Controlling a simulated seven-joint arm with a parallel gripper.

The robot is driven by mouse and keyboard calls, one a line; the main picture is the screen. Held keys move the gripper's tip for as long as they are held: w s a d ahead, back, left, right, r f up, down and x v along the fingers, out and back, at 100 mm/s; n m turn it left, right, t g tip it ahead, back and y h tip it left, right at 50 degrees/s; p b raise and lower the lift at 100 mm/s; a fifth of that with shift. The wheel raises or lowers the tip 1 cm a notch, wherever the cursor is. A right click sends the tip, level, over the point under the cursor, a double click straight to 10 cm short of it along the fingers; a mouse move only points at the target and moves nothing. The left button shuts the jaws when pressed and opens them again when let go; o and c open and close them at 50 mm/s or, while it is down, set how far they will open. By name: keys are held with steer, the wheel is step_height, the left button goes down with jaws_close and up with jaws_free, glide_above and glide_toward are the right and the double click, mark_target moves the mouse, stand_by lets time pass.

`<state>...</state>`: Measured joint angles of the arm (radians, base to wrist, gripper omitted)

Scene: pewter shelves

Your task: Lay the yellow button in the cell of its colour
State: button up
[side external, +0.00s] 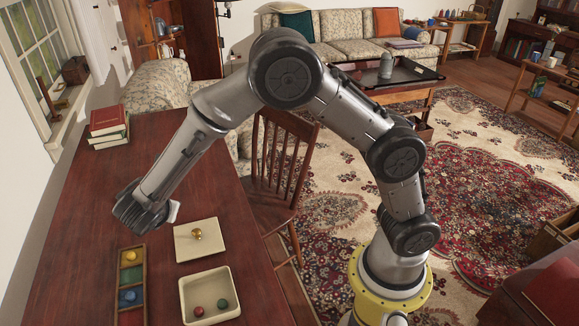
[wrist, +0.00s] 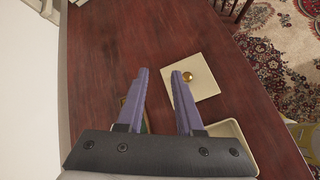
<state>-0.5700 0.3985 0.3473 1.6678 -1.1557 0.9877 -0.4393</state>
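The yellow button (side external: 131,256) is in the end cell of a narrow wooden tray (side external: 146,290), the cell farthest from the camera. That cell's floor looks yellowish-brown. A green cell is beside it, then a blue cell holding a blue button (side external: 129,296), then a red cell. A cream box (side external: 182,297) right of the tray holds a red button (side external: 198,311) and a green button (side external: 222,304). My gripper (wrist: 160,72) is open and empty above the table; its fingers hide most of the tray in the wrist view. In the side view my arm's end hides the fingers.
A square cream lid (side external: 179,247) with a brass knob (side external: 196,234) lies flat on the table behind the box. Stacked books (side external: 109,122) stand at the table's far left. A wooden chair (side external: 280,165) is at the right edge.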

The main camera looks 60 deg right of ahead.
steer(key=s+d+r+m+g+y, duration=0.1)
steer(key=s+d+r+m+y, duration=0.1)
steer(key=s+d+r+m, duration=0.4)
steer(key=s+d+r+m+g+y, duration=0.15)
steer(key=s+m, duration=0.25)
steer(key=s, duration=0.4)
steer(key=s+d+r+m+g+y, duration=0.1)
steer(key=s+d+r+m, duration=0.35)
steer(key=s, duration=0.25)
steer(key=s+a+m+t+y, duration=0.1)
steer(key=s+m+t+y, duration=0.1)
steer(key=s+m, duration=0.4)
steer(key=s+y, duration=0.1)
steer(key=s, duration=0.3)
steer(key=shift+s+a, duration=0.15)
steer(key=shift+a, duration=0.1)
